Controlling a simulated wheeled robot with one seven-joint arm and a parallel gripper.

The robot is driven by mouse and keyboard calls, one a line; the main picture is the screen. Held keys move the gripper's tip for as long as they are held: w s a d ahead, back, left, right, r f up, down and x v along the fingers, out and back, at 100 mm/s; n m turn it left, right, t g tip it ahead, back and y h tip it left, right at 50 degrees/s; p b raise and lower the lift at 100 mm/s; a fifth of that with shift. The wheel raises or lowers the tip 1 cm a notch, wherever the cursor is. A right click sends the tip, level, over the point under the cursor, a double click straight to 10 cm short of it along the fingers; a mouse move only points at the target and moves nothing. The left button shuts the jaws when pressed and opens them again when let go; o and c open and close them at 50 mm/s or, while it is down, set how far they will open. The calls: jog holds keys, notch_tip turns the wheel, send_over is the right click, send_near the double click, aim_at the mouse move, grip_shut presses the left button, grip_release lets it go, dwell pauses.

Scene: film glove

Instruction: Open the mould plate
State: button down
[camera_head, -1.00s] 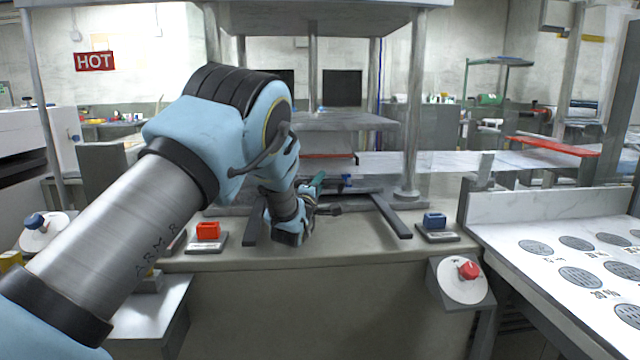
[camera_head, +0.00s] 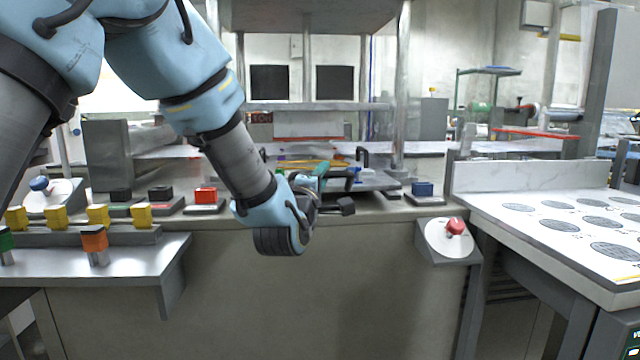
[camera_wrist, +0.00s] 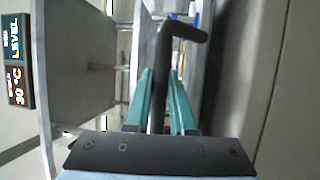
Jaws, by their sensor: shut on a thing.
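The grey mould plate (camera_head: 378,183) lies low in the press, above the bench top. Its far side and its hinge line are hidden behind my arm and gripper. My gripper (camera_head: 322,172) is at the front of the plate, with teal fingers. In the wrist view my gripper (camera_wrist: 162,98) is shut on a black bent handle (camera_wrist: 163,58), whose end sticks out past the fingertips to the right. I cannot tell how far the plate is tilted.
A red button block (camera_head: 206,196) and a blue one (camera_head: 423,189) stand on the bench edge. A red knob (camera_head: 456,226) sits on the bench front. A side table (camera_head: 560,262) with round grilles is at right. Press columns (camera_head: 401,90) flank the work space.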

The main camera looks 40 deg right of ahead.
jog(key=s+a+b, duration=0.3)
jog(key=s+a, duration=0.3)
jog(key=s, duration=0.1)
jog(key=shift+s+f, duration=0.1)
jog(key=c, duration=0.8)
grip_release()
jog(key=shift+o, duration=0.2)
jog(key=b+v, duration=0.7)
jog(key=v, duration=0.3)
jog(key=shift+s+a+f+b, duration=0.15)
jog(key=shift+s+a+b, duration=0.05)
jog(key=shift+a+b, duration=0.15)
